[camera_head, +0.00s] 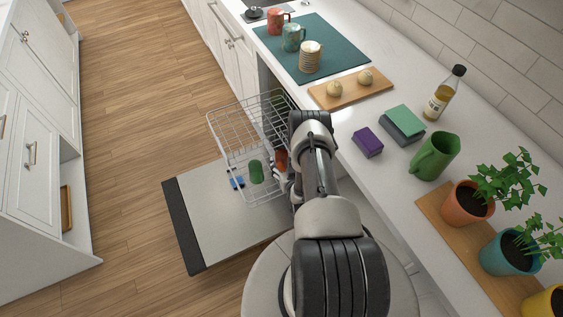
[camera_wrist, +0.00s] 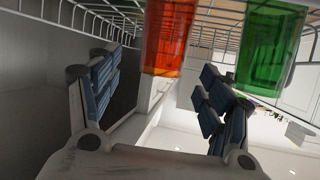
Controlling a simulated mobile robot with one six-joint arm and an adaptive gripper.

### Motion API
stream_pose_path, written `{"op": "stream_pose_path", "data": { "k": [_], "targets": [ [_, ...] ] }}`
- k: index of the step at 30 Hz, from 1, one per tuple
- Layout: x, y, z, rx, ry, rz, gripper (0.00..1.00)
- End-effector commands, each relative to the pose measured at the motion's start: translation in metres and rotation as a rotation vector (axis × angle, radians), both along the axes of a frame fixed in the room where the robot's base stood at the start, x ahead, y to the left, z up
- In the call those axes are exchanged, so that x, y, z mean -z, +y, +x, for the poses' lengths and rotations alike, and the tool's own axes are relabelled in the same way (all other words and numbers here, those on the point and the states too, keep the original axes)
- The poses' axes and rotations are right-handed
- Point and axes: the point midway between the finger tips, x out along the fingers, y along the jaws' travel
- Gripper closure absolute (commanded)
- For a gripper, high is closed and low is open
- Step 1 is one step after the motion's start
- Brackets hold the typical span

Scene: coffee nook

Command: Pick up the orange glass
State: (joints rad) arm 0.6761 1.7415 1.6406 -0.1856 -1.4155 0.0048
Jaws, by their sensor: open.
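The orange glass (camera_head: 281,160) is in the wire dishwasher rack (camera_head: 227,136), partly hidden by my arm in the head view. In the wrist view the orange glass (camera_wrist: 169,38) is see-through and lies ahead of my gripper (camera_wrist: 160,88), in line with the gap between the fingers. The fingers, with blue pads, are spread and empty; I see no contact with the glass. A green glass (camera_head: 256,172) stands beside the orange one; in the wrist view the green glass (camera_wrist: 270,48) is to the right, beyond the right finger.
The dishwasher door (camera_head: 215,215) is folded down under the rack. Rack wires surround the glasses. The counter on the right holds mugs on a teal mat (camera_head: 335,52), a wooden board (camera_head: 352,91), sponges, a green pitcher (camera_head: 435,157) and potted plants. The wooden floor at left is clear.

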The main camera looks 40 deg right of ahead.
Motion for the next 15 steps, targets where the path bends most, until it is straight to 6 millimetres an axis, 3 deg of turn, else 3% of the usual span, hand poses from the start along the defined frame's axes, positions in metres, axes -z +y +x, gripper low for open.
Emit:
{"op": "stream_pose_path", "data": {
  "k": [15],
  "targets": [
    [0.029,-0.020,0.043,0.000,0.000,0.000,0.28]
  ]
}}
